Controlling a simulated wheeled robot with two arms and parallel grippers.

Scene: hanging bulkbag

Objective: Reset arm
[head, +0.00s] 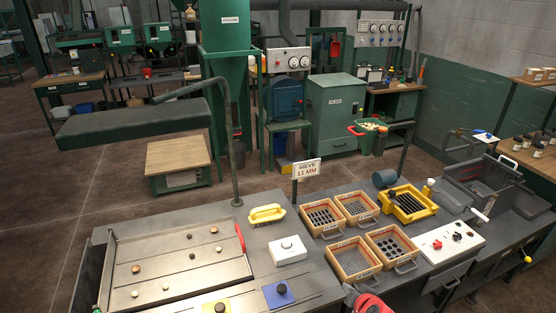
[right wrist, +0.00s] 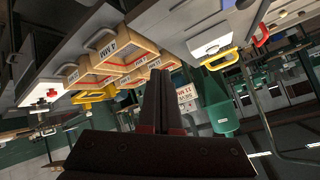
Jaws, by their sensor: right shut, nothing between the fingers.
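My right gripper (right wrist: 160,78) shows in the right wrist view. Its two dark fingers are together, with nothing between them. In that view the bench and the sieve boxes appear upside down beyond the fingers. In the head view, a red and grey part at the bottom edge, right of the middle, seems to belong to my right arm; its fingers cannot be made out there. My left gripper is in neither view.
A "SIEVE 11 MM" sign (head: 307,170) stands behind.

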